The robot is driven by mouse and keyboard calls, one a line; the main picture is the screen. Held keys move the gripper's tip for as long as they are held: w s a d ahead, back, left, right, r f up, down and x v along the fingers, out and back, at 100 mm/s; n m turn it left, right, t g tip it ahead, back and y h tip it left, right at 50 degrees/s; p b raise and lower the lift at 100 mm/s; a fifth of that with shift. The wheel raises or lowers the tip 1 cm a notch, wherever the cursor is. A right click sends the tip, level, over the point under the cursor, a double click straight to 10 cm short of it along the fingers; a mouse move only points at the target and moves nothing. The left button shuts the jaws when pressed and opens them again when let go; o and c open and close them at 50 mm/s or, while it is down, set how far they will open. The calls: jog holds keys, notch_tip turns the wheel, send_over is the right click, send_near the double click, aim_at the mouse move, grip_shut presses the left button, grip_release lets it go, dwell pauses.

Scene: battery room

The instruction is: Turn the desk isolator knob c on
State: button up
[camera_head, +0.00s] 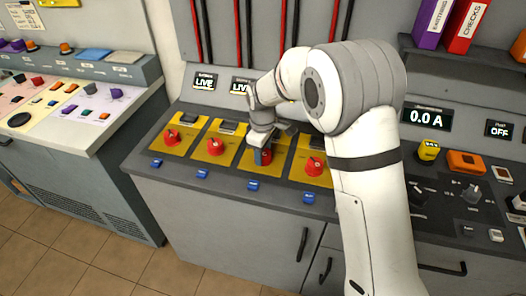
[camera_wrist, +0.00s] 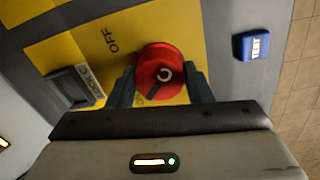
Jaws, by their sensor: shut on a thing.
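The red isolator knob c (camera_wrist: 160,68), marked with a white C, sits on a yellow plate (camera_wrist: 105,35) with the word OFF printed on it. A block labelled LOCK C (camera_wrist: 72,88) is at the plate's left in the wrist view. My gripper (camera_wrist: 161,85) has one finger on each side of the knob and is shut on it. In the head view my gripper (camera_head: 263,149) reaches down onto the third plate from the left and hides part of the red knob (camera_head: 266,158). Which way the knob points is not clear.
Similar red knobs (camera_head: 172,136) (camera_head: 216,147) stand to the left, and another (camera_head: 314,166) is close on the right. Blue buttons, one marked TEST (camera_wrist: 257,46), line the front edge. Two displays (camera_head: 204,82) (camera_head: 241,87) read LIVE. An ammeter (camera_head: 425,116) reads 0.0 A.

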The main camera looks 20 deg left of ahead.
jog(key=o, duration=1)
jog(key=shift+s+r, duration=0.1)
jog(key=shift+r, duration=3.8)
